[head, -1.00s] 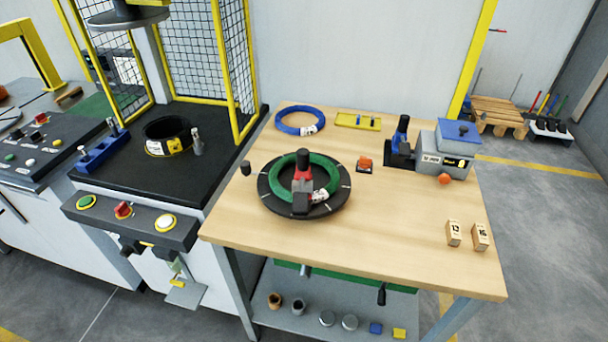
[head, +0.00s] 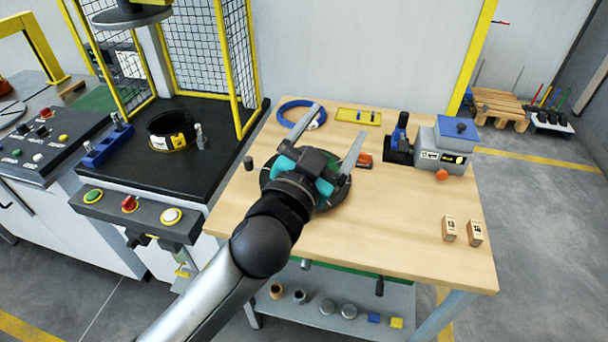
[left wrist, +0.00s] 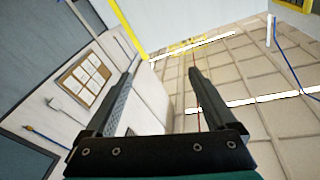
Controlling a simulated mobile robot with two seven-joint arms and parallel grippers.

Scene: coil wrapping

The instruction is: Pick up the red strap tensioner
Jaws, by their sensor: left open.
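My left gripper (head: 330,136) is open and empty above the workbench, its two long fingers spread apart. Its fingers also show with nothing between them in the left wrist view (left wrist: 162,80). The round black turntable (head: 338,195) on the bench is mostly covered by my left gripper and arm. The red strap tensioner, seen earlier inside the green coil on that turntable, is hidden behind them now. The green coil is also hidden. My right gripper is not in view.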

